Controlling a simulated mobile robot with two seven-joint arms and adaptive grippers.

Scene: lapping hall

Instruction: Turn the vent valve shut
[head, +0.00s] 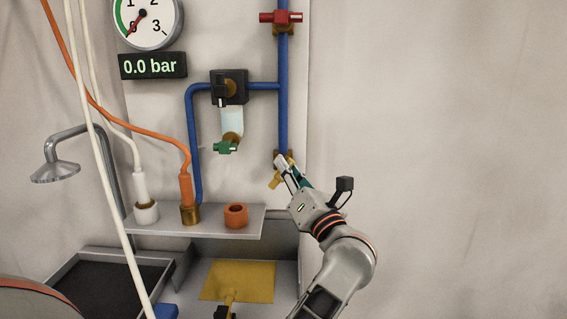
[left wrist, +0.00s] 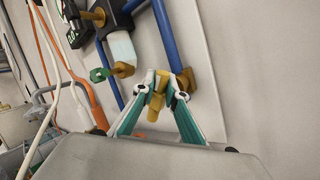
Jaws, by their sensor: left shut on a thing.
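A yellow valve handle (head: 275,181) sits at the lower end of the vertical blue pipe (head: 283,100), by a brass fitting; I take it for the vent valve. My left gripper (head: 285,167) reaches up to it from the lower right, its fingers partly covering the fitting. In the left wrist view the two green-and-grey fingers (left wrist: 164,82) are shut on the yellow handle (left wrist: 153,115), whose end sticks out between them. The exact turn of the handle is hard to tell. My right gripper is not in view.
A red valve (head: 281,17) is higher on the pipe. A green valve (head: 224,148) hangs under the filter bowl (head: 232,120). The gauge display (head: 152,66) reads 0.0 bar. A shelf (head: 212,222) with orange and white hoses stands left. The wall to the right is bare.

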